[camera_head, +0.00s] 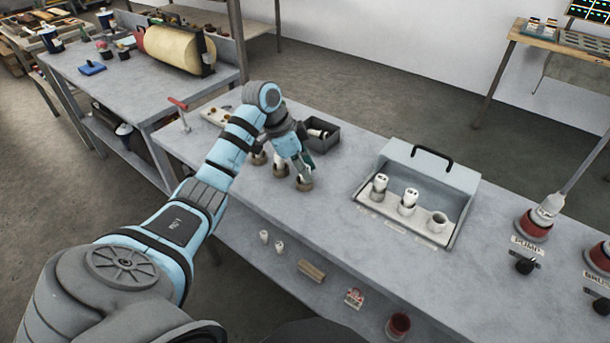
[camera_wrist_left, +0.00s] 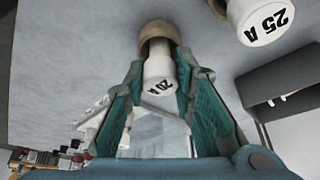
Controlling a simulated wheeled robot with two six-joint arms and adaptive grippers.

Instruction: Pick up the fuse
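A white fuse marked 20 A (camera_wrist_left: 158,72) stands in a round brown holder (camera_wrist_left: 157,33) in the left wrist view. In the head view its holder (camera_head: 304,184) is the nearest of a short row on the bench. My left gripper (camera_head: 302,170) reaches down over this fuse. In the left wrist view its teal fingers (camera_wrist_left: 162,70) lie on both sides of the fuse, tips close to it. I cannot tell whether they press on it. A fuse marked 25 A (camera_wrist_left: 262,18) stands beside it. My right gripper is not in view.
An open grey fuse box (camera_head: 430,170) with a handled lid holds two white fuses (camera_head: 380,184) and a hollow socket (camera_head: 437,222). A dark bin (camera_head: 325,136) stands just behind the gripper. A pump lever (camera_head: 545,212) is at right. The bench between is clear.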

